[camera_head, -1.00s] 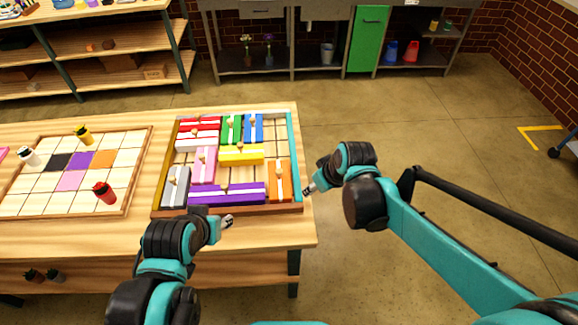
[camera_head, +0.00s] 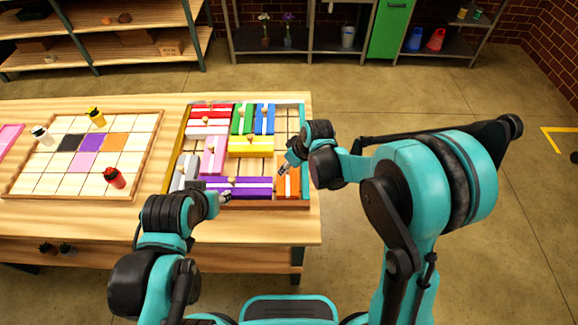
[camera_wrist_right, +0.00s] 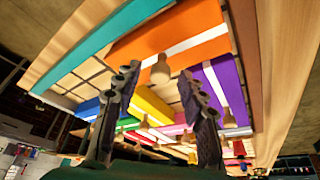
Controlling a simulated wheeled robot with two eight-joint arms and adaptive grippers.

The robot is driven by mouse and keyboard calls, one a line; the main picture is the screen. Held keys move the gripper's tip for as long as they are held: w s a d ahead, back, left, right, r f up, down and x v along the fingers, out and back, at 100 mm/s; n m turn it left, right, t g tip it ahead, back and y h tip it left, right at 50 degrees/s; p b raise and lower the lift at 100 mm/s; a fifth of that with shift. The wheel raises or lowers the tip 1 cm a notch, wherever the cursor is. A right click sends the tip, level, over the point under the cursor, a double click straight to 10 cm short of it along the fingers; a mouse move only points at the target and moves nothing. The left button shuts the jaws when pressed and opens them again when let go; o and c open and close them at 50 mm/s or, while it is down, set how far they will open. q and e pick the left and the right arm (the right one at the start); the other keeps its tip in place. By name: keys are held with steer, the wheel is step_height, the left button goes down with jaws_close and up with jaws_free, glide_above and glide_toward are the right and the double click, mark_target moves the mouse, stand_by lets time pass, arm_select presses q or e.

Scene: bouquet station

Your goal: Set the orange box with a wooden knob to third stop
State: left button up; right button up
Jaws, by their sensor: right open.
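The orange box (camera_head: 281,190) with a white stripe and a wooden knob lies in the front right corner of the sliding-block tray (camera_head: 262,204), beside the purple box (camera_head: 250,187). My right gripper (camera_head: 284,171) is above the orange box's far part. In the right wrist view, the orange box (camera_wrist_right: 185,30) is close ahead and its wooden knob (camera_wrist_right: 161,70) shows between the tips of my open right gripper (camera_wrist_right: 161,76); whether they touch it I cannot tell. My left gripper (camera_head: 227,198) is at the tray's front edge near the purple box; its jaws are too small to read.
A teal strip (camera_head: 304,118) lines the tray's right side. Bare tray floor shows behind the orange box (camera_head: 283,130). Yellow (camera_head: 250,147), blue and green boxes lie farther back. A gridded board (camera_head: 45,190) with bottles stands at left.

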jaws_close()
steer(key=w, duration=0.8)
steer(key=shift+w+f+b, duration=0.1)
steer(key=shift+w+b, duration=0.1)
steer(key=shift+b, duration=0.2)
steer(key=shift+w, duration=0.25)
jaws_free()
